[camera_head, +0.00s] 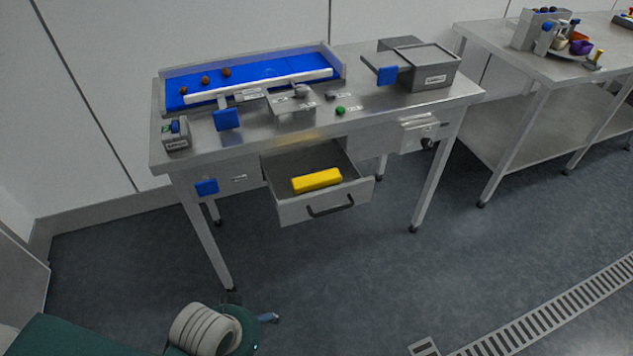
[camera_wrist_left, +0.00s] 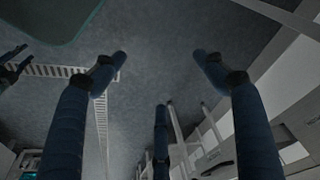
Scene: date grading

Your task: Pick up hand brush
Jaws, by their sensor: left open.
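A yellow oblong block (camera_head: 317,180) lies in the open drawer (camera_head: 330,205) under the steel table. It may be the hand brush, but no bristles show. My left gripper (camera_head: 268,318) is low at the bottom of the head view, partly hidden by my arm, well away from the drawer. In the left wrist view (camera_wrist_left: 160,75) its dark blue fingers are spread and empty above the floor. Dark fingers at the left edge of that view (camera_wrist_left: 12,66) look like my right gripper, too cut off to tell its state.
The steel table (camera_head: 370,125) holds a blue sorting tray (camera_head: 335,60), a grey box (camera_head: 432,72) and a small switch box (camera_head: 176,135). A second table (camera_head: 510,65) with small items stands at the right. The floor before the drawer is clear.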

